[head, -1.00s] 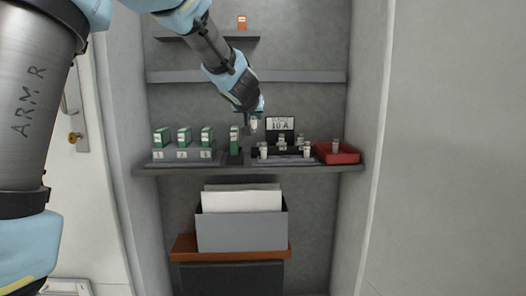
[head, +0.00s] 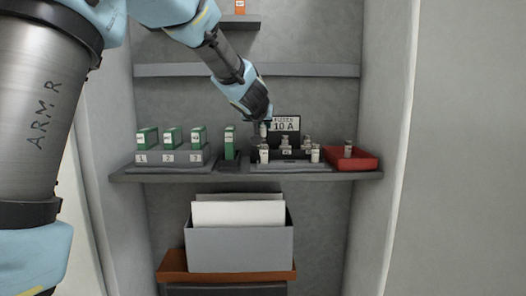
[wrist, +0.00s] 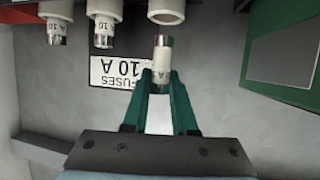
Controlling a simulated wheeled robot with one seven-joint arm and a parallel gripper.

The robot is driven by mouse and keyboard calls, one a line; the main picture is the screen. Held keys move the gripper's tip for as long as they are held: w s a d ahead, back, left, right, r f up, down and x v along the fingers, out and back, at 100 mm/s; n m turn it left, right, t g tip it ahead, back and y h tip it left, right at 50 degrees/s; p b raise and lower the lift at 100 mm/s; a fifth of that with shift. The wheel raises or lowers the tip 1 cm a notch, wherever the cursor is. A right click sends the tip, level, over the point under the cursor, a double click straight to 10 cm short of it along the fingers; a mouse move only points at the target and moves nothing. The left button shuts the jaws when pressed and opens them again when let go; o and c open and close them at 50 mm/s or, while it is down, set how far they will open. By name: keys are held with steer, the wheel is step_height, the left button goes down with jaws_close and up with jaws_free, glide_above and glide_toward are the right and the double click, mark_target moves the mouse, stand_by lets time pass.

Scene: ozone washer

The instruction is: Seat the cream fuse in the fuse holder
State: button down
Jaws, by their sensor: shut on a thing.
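My gripper (wrist: 161,82) is shut on the cream fuse (wrist: 162,66), which has a metal end cap and part of a printed label showing. In the wrist view the fuse lines up with an open cream socket (wrist: 166,12), apparently part of the fuse holder, with a small gap between them. Two more sockets beside it hold fuses marked 10. In the head view my gripper (head: 262,123) is above the left end of the dark holder (head: 296,154), in front of the grey wall. The lower end of the fuse there is too small to judge.
A sign reading FUSES 10 A (head: 287,125) stands behind the holder. Green boxes (head: 171,138) stand on a numbered grey rack to the left, with another green box (head: 230,143) close to my gripper. A red tray (head: 362,162) with a fuse is at the right. Cream pieces stand in front.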

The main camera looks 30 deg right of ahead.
mark_target(263, 139)
steer(key=shift+s+a+f+b, duration=0.1)
steer(key=shift+f+b, duration=1.4)
steer(key=shift+f, duration=1.15)
steer(key=c, duration=1)
jaws_free()
steer(key=o, duration=0.3)
steer(key=shift+r, duration=0.25)
